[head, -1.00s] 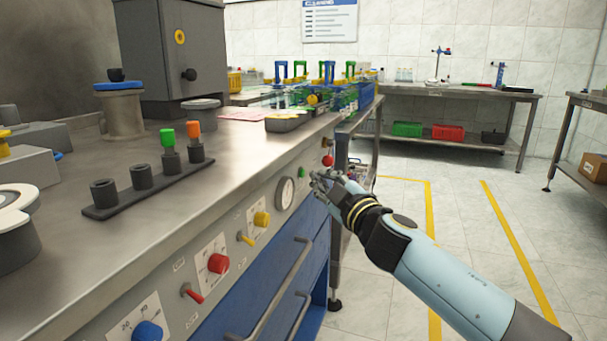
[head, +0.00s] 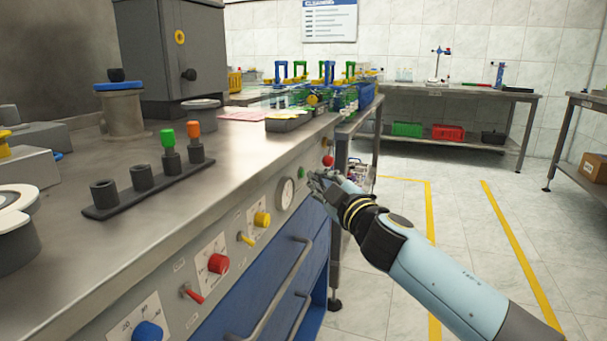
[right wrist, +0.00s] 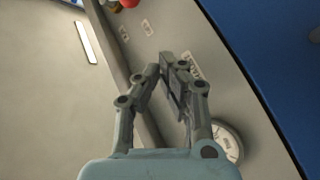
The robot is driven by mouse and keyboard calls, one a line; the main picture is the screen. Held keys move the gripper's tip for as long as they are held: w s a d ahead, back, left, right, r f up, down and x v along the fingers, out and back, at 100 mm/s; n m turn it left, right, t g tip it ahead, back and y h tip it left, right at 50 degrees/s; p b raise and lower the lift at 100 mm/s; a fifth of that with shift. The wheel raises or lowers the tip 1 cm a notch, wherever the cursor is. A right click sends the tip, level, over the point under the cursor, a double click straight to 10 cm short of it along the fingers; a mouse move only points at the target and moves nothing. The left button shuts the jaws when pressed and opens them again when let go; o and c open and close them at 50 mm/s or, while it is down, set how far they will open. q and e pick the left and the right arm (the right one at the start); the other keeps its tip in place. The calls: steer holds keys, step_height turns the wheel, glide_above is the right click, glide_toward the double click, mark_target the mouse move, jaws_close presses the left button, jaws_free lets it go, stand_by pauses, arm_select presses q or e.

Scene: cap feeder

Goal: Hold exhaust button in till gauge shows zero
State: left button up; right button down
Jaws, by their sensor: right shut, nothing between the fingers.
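The round white gauge (head: 285,193) sits on the front panel; it also shows partly behind a finger in the right wrist view (right wrist: 231,146). Its needle is too small to read. My right gripper (head: 315,180) is shut and empty, just right of the gauge, with its fingertips at the panel. In the right wrist view its fingertips (right wrist: 165,65) lie over the panel beside a small label. I cannot tell whether they touch. No exhaust button can be made out; the fingertips may hide it. My left gripper is not in view.
A small green button (head: 301,172) and a red knob (head: 328,160) are near the gripper. Yellow (head: 262,219), red (head: 218,263) and blue (head: 148,331) knobs line the panel. A drawer handle (head: 284,290) juts out below. The floor to the right is clear.

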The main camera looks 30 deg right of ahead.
steer(key=shift+w+a, duration=0.4)
steer(key=shift+w, duration=0.05)
stand_by(1.9)
stand_by(0.8)
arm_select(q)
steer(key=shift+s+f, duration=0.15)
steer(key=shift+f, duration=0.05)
arm_select(e)
steer(key=shift+s+d, duration=0.55)
steer(key=shift+s, duration=0.15)
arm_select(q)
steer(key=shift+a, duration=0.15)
